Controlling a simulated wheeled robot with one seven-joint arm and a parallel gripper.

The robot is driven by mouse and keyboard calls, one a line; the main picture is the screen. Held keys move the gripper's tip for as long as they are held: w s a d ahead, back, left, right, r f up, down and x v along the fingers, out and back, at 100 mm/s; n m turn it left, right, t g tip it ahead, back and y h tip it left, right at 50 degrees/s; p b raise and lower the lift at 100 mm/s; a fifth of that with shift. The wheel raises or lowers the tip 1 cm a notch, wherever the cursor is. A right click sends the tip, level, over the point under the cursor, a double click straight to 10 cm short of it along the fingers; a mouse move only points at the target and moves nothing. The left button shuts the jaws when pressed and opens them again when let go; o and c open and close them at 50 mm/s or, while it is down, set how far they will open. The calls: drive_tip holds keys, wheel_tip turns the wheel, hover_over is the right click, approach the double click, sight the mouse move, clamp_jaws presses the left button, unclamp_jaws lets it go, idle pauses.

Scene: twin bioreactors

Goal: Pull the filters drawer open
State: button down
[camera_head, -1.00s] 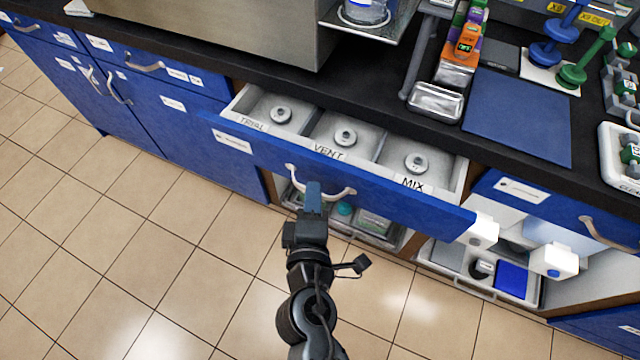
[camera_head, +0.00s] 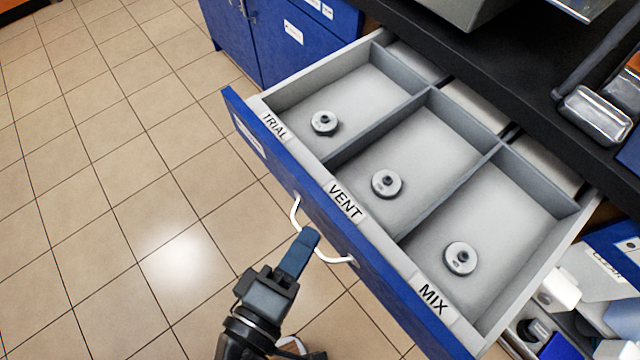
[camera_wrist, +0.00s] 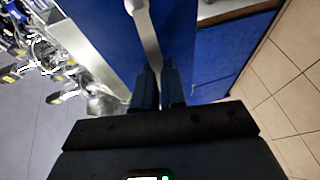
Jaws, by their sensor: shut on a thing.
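The filters drawer (camera_head: 395,309) has a blue front and a grey inside, and it stands far out from the bench. Its three compartments are labelled TRIAL, VENT and MIX, and each holds one round grey filter: TRIAL (camera_head: 324,122), VENT (camera_head: 387,184) and MIX (camera_head: 460,258). My gripper (camera_head: 304,240) is at the white bow handle (camera_head: 297,214) on the drawer front, shut on its bar. In the wrist view my gripper (camera_wrist: 159,85) has the pale handle (camera_wrist: 143,30) running between its fingers. The fingers hide part of the handle.
The black worktop (camera_head: 480,70) lies behind the drawer, with a metal tray (camera_head: 596,113) on it. Blue cabinets (camera_head: 290,45) stand at the upper left. An open lower shelf with white items (camera_head: 558,290) is at the right. The tiled floor (camera_head: 120,190) at the left is clear.

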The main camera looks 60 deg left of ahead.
drive_tip(key=shift+s+d+f, duration=0.1)
drive_tip(key=shift+s, duration=0.15)
drive_tip(key=c, duration=1.2)
unclamp_jaws()
drive_tip(key=b+v, duration=0.1)
drive_tip(key=v, duration=0.6)
drive_tip(key=shift+s+d, duration=0.25)
